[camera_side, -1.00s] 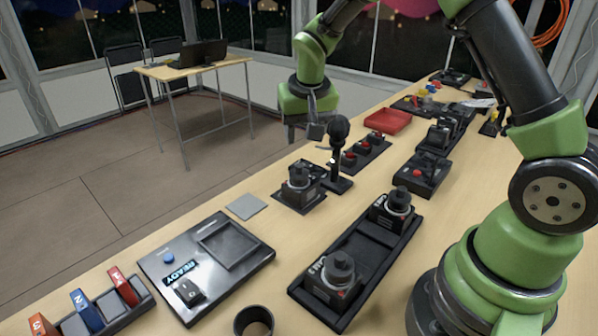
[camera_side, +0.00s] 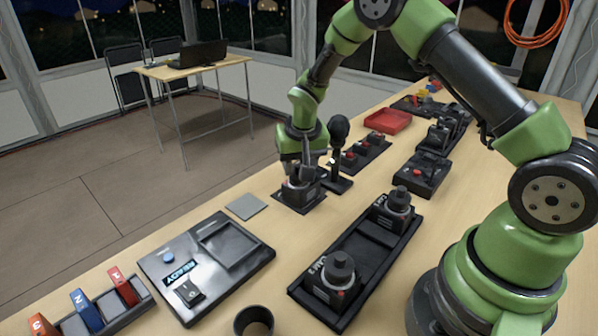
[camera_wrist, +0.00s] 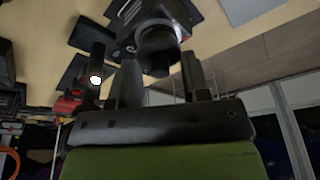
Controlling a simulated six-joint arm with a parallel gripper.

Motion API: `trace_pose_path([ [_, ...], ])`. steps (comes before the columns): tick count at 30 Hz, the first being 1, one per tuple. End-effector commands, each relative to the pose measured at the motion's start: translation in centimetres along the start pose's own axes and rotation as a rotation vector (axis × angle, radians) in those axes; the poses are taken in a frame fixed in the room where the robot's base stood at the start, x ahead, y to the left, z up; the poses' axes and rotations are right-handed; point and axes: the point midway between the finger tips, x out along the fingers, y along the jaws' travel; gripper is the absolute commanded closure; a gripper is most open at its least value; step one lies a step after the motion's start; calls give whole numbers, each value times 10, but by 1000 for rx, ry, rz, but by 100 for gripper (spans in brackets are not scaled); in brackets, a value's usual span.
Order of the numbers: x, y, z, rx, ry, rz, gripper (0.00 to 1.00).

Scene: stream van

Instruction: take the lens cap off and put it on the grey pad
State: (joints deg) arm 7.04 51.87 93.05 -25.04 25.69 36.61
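The camera with the dark lens cap stands on a small black base (camera_side: 299,198) near the far-left edge of the table. My gripper (camera_side: 297,176) is directly above it, pointing down, and hides much of its top. In the wrist view, the round dark lens cap (camera_wrist: 157,48) lies between my two fingers (camera_wrist: 160,75). The fingers are spread, and a gap shows beside the cap. The flat grey pad (camera_side: 246,206) lies bare on the table to the left of the camera. It seems to show at the top of the wrist view (camera_wrist: 250,8).
A microphone (camera_side: 339,130) on a stand rises close behind my gripper. A black tray (camera_side: 372,255) with two more cameras stands right of it. A switch panel (camera_side: 205,260) is at front left, and a red tray (camera_side: 387,121) farther back. Table around the pad is clear.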

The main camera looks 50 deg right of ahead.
Motion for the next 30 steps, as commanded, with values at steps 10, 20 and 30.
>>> trace_pose_path([
  [10, 0, 0, 1, 0, -2, 1, 100],
  [20, -13, 0, -4, 1, 1, 0, 100],
  [30, -78, 0, -22, 1, 5, -3, 100],
])
